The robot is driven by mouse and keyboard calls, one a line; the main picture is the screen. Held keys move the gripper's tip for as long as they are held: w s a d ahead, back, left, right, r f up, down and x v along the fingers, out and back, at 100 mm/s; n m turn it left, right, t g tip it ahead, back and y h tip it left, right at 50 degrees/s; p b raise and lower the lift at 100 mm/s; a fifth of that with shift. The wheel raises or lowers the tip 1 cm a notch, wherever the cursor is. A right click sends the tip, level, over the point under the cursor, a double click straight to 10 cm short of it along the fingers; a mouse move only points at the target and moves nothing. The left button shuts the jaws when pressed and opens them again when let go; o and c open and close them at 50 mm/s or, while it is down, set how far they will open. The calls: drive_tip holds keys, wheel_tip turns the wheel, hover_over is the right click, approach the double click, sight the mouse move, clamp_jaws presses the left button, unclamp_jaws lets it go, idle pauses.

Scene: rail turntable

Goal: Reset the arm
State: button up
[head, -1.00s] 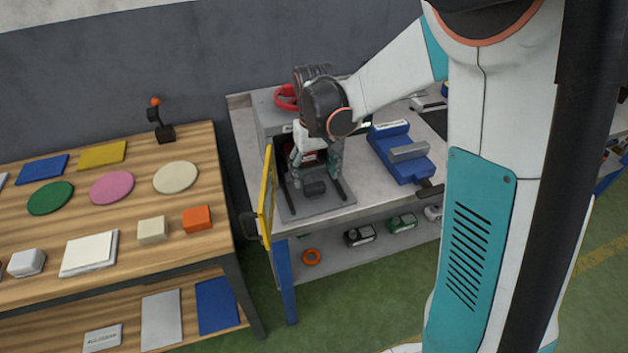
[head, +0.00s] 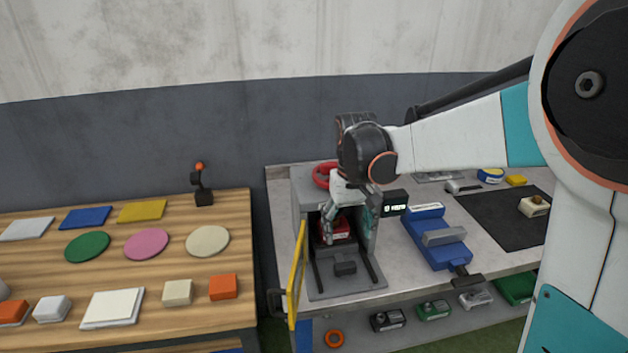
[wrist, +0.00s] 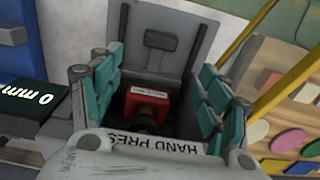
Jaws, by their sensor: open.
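My gripper (head: 347,218) is open at the mouth of a grey hand press (head: 300,192) on the grey workbench. In the wrist view its teal-padded fingers (wrist: 160,98) are spread apart, with a red block (wrist: 147,103) visible between and beyond them. The red block (head: 337,230) is inside the press, apart from the fingers as far as I can see. My arm reaches in from the right, and my wrist hides part of the press top. The press's yellow-framed door (head: 297,275) stands open on the left.
A blue vise (head: 436,240) and a dark mat (head: 500,215) are right of the press. A small display (head: 395,205) stands beside it. A wooden table (head: 150,285) with coloured discs and blocks is at left.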

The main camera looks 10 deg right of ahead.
drive_tip(key=s+r+t, duration=0.2)
drive_tip(key=s+t, duration=0.1)
drive_tip(key=s, duration=0.7)
drive_tip(key=s+r+t, duration=0.3)
drive_tip(key=s+t, duration=0.1)
drive_tip(key=s, duration=0.6)
drive_tip(key=shift+r, duration=0.35)
